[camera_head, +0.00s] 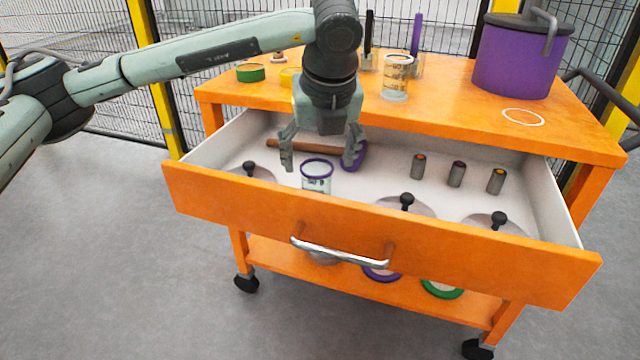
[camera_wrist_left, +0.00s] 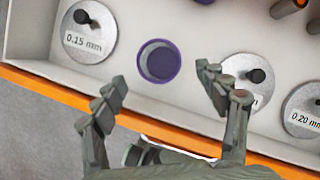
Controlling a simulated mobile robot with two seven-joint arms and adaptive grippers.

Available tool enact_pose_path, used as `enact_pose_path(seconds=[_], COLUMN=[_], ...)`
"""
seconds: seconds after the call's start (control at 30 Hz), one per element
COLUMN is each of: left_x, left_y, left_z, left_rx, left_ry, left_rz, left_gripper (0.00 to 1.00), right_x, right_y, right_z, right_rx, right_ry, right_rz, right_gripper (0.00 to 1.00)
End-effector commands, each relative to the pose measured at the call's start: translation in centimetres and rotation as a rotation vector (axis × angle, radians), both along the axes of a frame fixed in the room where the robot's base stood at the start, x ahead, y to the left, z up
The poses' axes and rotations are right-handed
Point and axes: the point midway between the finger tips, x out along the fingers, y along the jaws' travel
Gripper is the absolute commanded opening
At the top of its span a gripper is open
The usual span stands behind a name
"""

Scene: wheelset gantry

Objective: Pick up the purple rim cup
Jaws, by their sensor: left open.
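The purple rim cup (camera_head: 317,174) is a clear cup with a purple rim, standing in the open drawer (camera_head: 370,225) near its front wall. My left gripper (camera_head: 321,166) is open and points down, at the cup's upper edge in the head view. In the left wrist view the cup (camera_wrist_left: 159,61) shows from above, beyond and between the open fingers of the left gripper (camera_wrist_left: 160,90). Nothing is between the fingertips, and the cup looks free of them. My right gripper is not in view.
The drawer also holds lidded discs with black knobs (camera_head: 407,201), several small grey cylinders (camera_head: 456,174) and a wooden-handled tool with a purple head (camera_head: 354,155). The orange cart top (camera_head: 440,115) bears a purple pot (camera_head: 518,62) and a clear jar (camera_head: 396,77).

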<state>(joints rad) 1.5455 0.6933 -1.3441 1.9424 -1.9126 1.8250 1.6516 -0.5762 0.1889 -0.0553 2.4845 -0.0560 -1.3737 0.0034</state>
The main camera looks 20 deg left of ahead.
Motion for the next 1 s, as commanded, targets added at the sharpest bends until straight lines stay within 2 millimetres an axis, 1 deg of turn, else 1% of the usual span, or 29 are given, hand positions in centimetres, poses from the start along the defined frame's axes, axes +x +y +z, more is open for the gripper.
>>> enact_pose_path(seconds=[0.17,0.3,0.4,0.5,0.7,0.77,1.0], left_x=[0.7,1.4,1.8,2.0,2.0,2.0,2.0], left_y=[0.4,0.7,0.9,1.1,1.1,1.1,1.0], left_z=[-2.0,-4.0,-5.2,-5.7,-5.8,-5.8,-5.7], left_rx=[0.001,0.001,-0.001,0.0,0.0,-0.001,-0.001], left_ry=[0.003,0.003,0.003,0.002,0.001,0.001,0.001], left_rz=[0.001,0.001,0.0,-0.001,-0.001,-0.001,-0.001], left_gripper=[0.73,0.73,0.73,0.73,0.73,0.67,0.37], right_x=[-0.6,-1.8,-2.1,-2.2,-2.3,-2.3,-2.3], right_y=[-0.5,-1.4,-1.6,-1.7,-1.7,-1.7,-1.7], right_z=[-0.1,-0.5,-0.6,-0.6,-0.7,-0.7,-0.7], right_rx=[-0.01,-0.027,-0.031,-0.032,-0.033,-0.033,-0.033], right_ry=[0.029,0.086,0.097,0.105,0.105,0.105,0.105], right_rz=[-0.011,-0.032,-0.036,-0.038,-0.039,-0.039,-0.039], right_gripper=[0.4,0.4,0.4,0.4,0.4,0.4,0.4])
